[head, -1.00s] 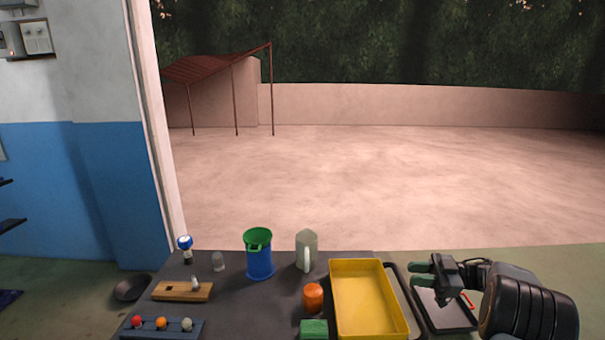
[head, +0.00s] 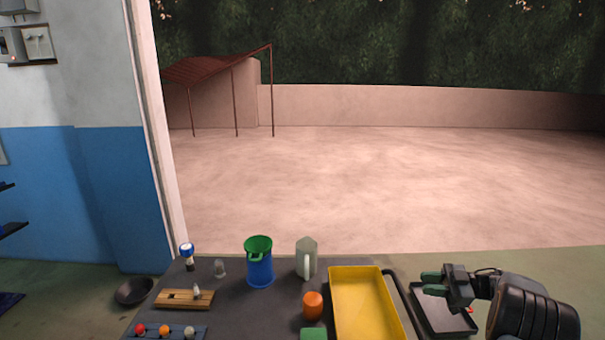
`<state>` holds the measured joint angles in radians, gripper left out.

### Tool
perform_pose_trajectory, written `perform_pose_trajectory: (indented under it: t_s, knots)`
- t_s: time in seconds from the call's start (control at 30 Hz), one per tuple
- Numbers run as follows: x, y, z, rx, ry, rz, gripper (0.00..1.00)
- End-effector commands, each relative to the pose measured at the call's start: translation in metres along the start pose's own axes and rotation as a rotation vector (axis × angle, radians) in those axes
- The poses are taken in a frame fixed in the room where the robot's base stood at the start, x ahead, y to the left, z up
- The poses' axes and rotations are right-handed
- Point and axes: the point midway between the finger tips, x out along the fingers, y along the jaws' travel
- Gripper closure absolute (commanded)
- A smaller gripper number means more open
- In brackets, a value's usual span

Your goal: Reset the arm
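My gripper (head: 432,283) is at the right of the head view, with its green-tipped fingers pointing left. A gap shows between the fingers, and nothing is seen between them. The gripper is in front of a dark tray (head: 445,321) with a light inside, just right of the yellow bin. It seems to be above the tray, but I cannot tell the exact height. My dark arm extends from the gripper to the lower right.
A yellow bin (head: 395,325), orange jar (head: 313,306), green block (head: 313,334), grey jug (head: 306,260) and blue bucket (head: 259,267) with a green top stand on the dark table (head: 235,312). A wooden block (head: 176,299) is at left. Open yard lies beyond.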

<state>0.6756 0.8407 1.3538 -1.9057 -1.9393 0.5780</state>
Motion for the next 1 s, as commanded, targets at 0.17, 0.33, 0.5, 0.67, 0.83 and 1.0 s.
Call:
perform_pose_trajectory:
  t_s: [0.17,0.33,0.5,0.67,0.83,1.0]
  knots:
    - [-0.007,0.043,0.044,-0.074,-0.199,0.304,0.72]
    - [-0.043,0.087,0.074,-0.059,-0.493,0.735,0.72]
    - [-0.077,0.097,0.067,0.074,-0.804,1.086,0.72]
    - [-0.086,0.058,0.042,0.333,-1.074,1.308,0.72]
    - [-0.049,-0.030,-0.001,0.736,-1.290,1.368,0.72]
    - [0.021,-0.130,-0.054,1.110,-1.373,1.240,0.72]
